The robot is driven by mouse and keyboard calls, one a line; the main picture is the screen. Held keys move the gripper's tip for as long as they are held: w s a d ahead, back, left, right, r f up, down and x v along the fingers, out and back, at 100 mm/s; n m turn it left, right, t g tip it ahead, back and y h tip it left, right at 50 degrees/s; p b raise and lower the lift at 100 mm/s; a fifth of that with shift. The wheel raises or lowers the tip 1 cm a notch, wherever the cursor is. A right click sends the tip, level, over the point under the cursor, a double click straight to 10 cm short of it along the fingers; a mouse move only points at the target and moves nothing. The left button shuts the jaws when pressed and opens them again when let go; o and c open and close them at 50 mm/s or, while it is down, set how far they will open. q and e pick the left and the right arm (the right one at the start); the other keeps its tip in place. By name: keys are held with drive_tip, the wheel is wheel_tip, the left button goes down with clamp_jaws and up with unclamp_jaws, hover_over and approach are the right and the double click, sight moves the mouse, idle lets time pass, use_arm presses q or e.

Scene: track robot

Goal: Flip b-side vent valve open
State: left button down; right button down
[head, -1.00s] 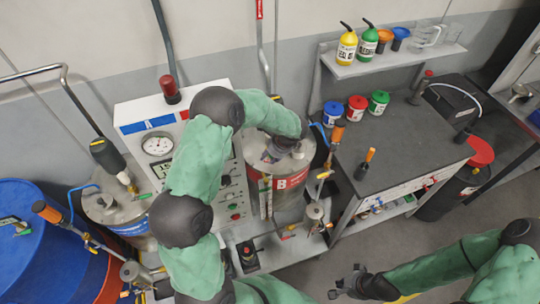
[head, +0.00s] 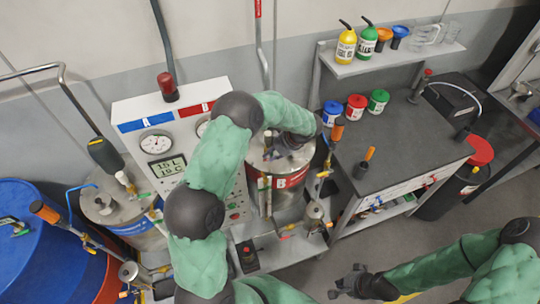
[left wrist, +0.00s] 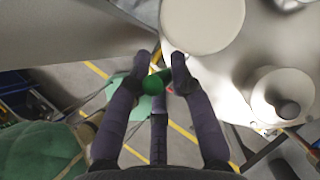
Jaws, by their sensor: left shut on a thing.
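The B-side vessel (head: 290,182) is a steel drum with a red band, right of the gauge panel in the head view. My left arm arches over it, and the wrist hangs at the right edge of its lid. In the left wrist view the left gripper (left wrist: 160,78) is shut on a small green handle (left wrist: 154,83), which looks like the vent valve handle. The valve body is not clear there, and the head view hides the fingertips. My right gripper (head: 346,282) is open and empty above the floor at the lower middle.
The gauge panel (head: 160,172) stands behind my left arm. The A-side vessel (head: 118,205) and a blue drum (head: 40,235) are left. A dark bench (head: 410,140) with coloured tubs stands right.

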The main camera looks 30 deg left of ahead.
use_arm(q)
drive_tip(key=shift+w+y, duration=0.1)
drive_tip(key=shift+y, duration=0.2)
drive_tip(key=c, duration=1.3)
unclamp_jaws()
drive_tip(key=shift+c, duration=0.2)
drive_tip(key=v, duration=1.2)
drive_tip(key=shift+w, duration=0.2)
